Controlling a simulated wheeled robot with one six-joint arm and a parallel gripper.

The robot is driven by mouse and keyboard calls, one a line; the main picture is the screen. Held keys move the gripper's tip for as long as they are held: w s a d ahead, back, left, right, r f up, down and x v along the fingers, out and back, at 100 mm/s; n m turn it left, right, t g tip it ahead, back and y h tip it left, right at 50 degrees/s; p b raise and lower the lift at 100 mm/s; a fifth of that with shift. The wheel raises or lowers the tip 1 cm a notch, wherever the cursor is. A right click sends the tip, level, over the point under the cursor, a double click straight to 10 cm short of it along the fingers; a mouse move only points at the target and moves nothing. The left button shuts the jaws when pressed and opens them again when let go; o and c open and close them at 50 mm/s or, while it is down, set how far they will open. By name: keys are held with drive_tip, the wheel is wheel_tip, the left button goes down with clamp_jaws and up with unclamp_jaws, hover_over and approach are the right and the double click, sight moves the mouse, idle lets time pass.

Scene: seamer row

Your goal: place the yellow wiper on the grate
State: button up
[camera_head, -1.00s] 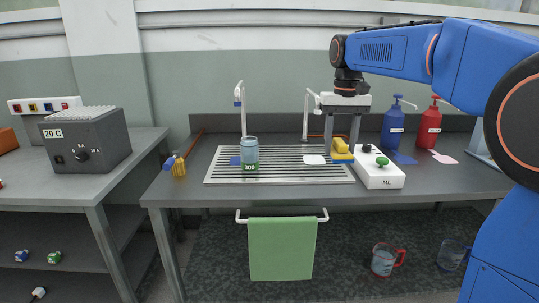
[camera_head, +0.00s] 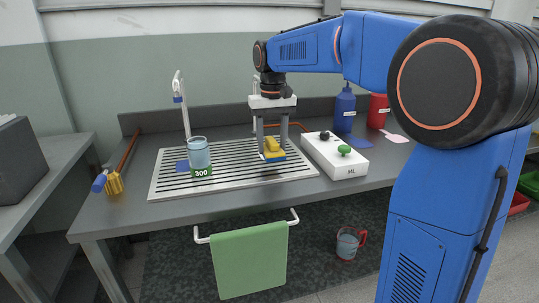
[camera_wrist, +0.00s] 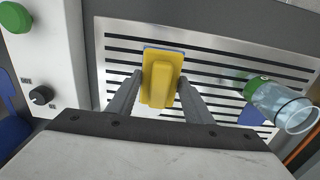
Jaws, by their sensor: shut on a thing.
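The yellow wiper (camera_head: 273,147) is between the fingers of my gripper (camera_head: 271,152), at the right part of the grate, with a blue lower edge. In the wrist view, the wiper (camera_wrist: 159,80) sits between both fingers of my gripper (camera_wrist: 158,95), which is shut on it. The grate (camera_head: 225,180) is a silver slotted panel set on the bench. The wiper is over or on the grate; I cannot tell whether its underside touches.
The white ML box (camera_head: 340,163) with a green knob stands close to the right. Blue (camera_head: 344,110) and red (camera_head: 378,110) bottles stand behind it. A green towel (camera_head: 250,260) hangs in front.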

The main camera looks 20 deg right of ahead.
sight(272, 140)
drive_tip(key=shift+f, duration=2)
drive_tip(key=shift+f, duration=0.1)
drive_tip(key=o, duration=1)
wheel_tip(272, 140, up, 12)
drive_tip(key=shift+r, duration=0.1)
drive_tip(key=s+d+f+t, duration=0.15)
drive_tip(key=s+f, duration=0.25)
drive_tip(key=s, duration=0.5)
drive_tip(key=s+d+f+t, duration=0.1)
drive_tip(key=s+d+f, duration=0.2)
drive_tip(key=s, duration=0.7)
drive_tip(key=s+f, duration=0.4)
drive_tip(key=s, duration=0.1)
drive_tip(key=s+d+f+t, duration=0.1)
drive_tip(key=s+f, duration=0.3)
drive_tip(key=f, duration=0.1)
drive_tip(key=s+d+f+t, duration=0.1)
drive_tip(key=s+f, duration=0.4)
drive_tip(key=shift+s+d+f, duration=0.1)
drive_tip(key=shift+s+f, duration=0.15)
drive_tip(key=shift+s, duration=0.05)
